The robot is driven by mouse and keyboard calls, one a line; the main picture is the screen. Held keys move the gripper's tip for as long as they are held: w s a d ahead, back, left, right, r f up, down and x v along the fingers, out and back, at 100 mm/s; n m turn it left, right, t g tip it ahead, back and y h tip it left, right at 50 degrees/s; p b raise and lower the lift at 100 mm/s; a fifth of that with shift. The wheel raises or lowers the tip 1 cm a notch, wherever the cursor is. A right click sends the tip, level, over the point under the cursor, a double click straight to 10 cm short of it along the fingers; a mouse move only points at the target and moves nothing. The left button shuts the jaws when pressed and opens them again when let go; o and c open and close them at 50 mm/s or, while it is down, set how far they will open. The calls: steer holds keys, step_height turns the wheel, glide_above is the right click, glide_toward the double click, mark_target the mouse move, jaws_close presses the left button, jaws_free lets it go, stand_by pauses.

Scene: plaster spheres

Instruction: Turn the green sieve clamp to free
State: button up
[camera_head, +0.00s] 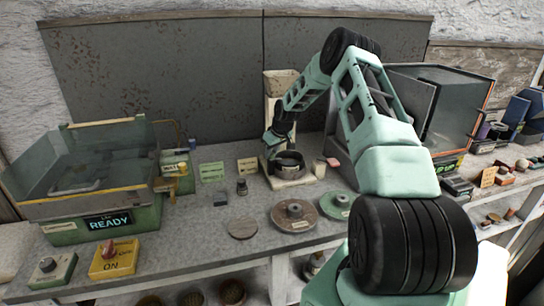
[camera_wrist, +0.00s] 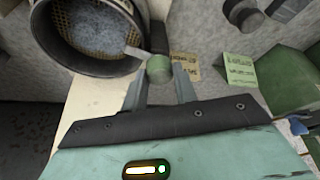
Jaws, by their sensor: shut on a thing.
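The green sieve clamp (camera_wrist: 158,68) is a small round green knob by the rim of the sieve in the wrist view, with a dark bar above it. My gripper (camera_wrist: 161,82) has its two grey fingers on either side of the knob and is shut on it. The round dark sieve (camera_wrist: 48,38) holds pale grains on its mesh. In the head view the sieve (camera_head: 288,162) sits on a cream stand (camera_head: 281,84), and my gripper (camera_head: 275,138) reaches its left rim. The clamp is too small to make out there.
Brown (camera_head: 295,215) and green (camera_head: 337,205) discs lie before the sieve. A dark open cabinet (camera_head: 450,105) stands right. Paper cards (camera_head: 212,172) stand left of the sieve.

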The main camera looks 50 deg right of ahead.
steer(key=m+b, duration=0.1)
steer(key=m, duration=0.1)
steer(key=m+h+b, duration=0.1)
steer(key=b, duration=0.1)
steer(key=shift+w+a+f+m, duration=0.1)
steer(key=shift+a+m, duration=0.1)
steer(key=shift+m, duration=0.2)
steer(key=m+g+h+b, duration=0.1)
steer(key=m+b, duration=0.1)
steer(key=m, duration=0.1)
steer(key=shift+w+h, duration=0.1)
steer(key=shift+h, duration=0.2)
steer(key=m, duration=0.2)
steer(key=m+g+h+b, duration=0.1)
steer(key=m, duration=0.1)
steer(key=shift+a+m+g, duration=0.1)
steer(key=shift+m+g, duration=0.2)
steer(key=shift+m, duration=0.1)
steer(key=shift+m+g, duration=0.4)
steer(key=shift+m, duration=0.8)
steer(key=o, duration=1)
steer(key=shift+c, duration=0.2)
